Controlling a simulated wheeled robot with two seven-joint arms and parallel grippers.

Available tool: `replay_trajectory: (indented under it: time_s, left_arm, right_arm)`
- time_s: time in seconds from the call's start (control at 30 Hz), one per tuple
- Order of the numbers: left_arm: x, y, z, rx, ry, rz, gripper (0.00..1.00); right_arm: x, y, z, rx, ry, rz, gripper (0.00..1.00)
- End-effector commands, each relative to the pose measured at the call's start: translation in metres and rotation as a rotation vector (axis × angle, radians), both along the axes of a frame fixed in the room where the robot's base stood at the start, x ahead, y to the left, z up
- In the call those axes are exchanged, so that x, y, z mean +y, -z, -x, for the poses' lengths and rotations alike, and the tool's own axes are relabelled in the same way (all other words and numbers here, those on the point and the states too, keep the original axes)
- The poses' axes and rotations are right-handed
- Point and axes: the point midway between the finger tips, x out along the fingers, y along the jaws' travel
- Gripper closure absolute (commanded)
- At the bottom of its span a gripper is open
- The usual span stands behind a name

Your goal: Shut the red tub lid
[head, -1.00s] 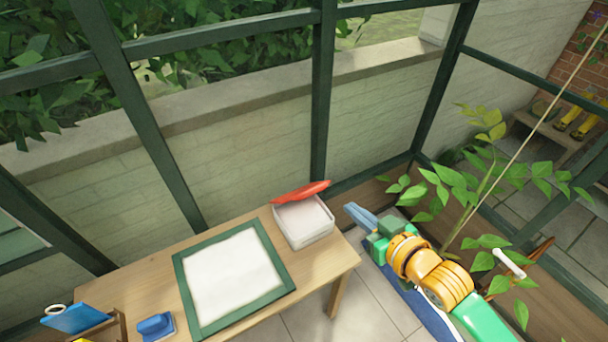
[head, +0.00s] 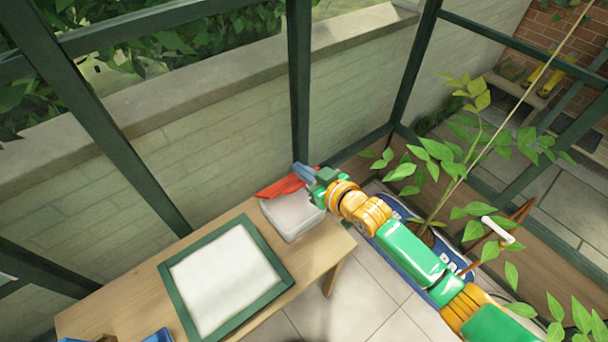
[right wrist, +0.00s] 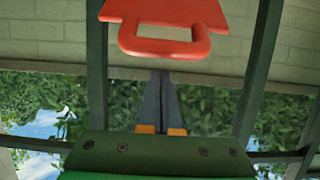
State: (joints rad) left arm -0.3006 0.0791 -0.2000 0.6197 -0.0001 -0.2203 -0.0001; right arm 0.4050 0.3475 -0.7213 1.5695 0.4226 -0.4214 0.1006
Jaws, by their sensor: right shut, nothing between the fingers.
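A translucent white tub (head: 290,216) stands at the far right corner of the wooden table. Its red lid (head: 283,186) is raised at the back edge of the tub, tilted open. My right gripper (head: 303,171) is shut and empty, over the tub at the lid's right end. In the right wrist view the lid (right wrist: 162,10) shows with its loop handle (right wrist: 165,46), just beyond the shut fingertips (right wrist: 160,75). My left gripper is not in view.
A white sheet in a green-framed tray (head: 222,278) lies on the table (head: 112,310) left of the tub. A leafy plant (head: 440,170) stands behind my right arm. Greenhouse posts (head: 300,90) and a low wall rise behind the table.

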Motion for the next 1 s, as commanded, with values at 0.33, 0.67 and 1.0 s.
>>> replay_trajectory:
  time_s: [0.33, 0.67, 1.0]
  left_arm:
    - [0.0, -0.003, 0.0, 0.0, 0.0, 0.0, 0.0]
    - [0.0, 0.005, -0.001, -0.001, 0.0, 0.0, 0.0]
    - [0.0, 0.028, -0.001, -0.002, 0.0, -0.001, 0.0]
  right_arm:
    - [-0.007, 0.014, 0.009, -0.001, 0.0, 0.001, 1.0]
    - [-0.008, 0.019, 0.011, -0.014, 0.001, -0.008, 1.0]
    - [-0.012, 0.033, 0.016, -0.071, 0.001, -0.052, 1.0]
